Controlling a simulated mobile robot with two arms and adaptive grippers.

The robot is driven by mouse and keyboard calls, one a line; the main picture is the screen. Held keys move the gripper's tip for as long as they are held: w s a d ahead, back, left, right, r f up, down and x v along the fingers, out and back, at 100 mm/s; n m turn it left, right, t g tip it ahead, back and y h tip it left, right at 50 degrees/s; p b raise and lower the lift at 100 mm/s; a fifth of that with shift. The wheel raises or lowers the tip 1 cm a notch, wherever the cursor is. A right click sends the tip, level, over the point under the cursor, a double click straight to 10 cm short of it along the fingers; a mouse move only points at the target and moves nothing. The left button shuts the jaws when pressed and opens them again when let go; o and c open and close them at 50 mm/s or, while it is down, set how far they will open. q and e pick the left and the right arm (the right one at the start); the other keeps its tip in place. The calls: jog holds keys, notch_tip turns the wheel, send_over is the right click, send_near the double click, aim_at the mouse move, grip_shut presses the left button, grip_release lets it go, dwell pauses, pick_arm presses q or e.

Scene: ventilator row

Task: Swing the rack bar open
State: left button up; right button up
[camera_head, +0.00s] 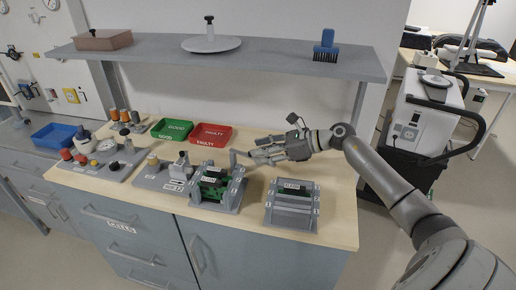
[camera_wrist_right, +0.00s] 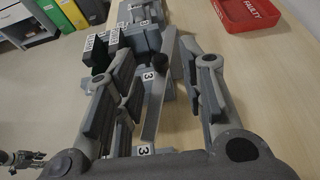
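The green-fitted rack (camera_head: 212,186) stands on the bench. A grey upright (camera_head: 234,160) shows at its back right. My right gripper (camera_head: 254,149) is above and behind the rack's right side, pointing left. In the right wrist view, my right gripper (camera_wrist_right: 170,75) has its fingers spread apart. A long grey bar (camera_wrist_right: 155,105) lies between them in the picture, near a black knob (camera_wrist_right: 161,62); I see no clear grip on it. The left finger hides part of the rack. A small dark gripper-like shape (camera_wrist_right: 22,158), possibly my left gripper, shows at lower left.
A second rack (camera_head: 292,204) stands to the right. A red "FAULTY" tray (camera_head: 211,133) and a green "GOOD" tray (camera_head: 172,130) lie behind. A grey shelf (camera_head: 270,60) runs above the bench. Bare bench top lies right of the second rack.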

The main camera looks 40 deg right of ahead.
jog(key=shift+x, duration=0.95)
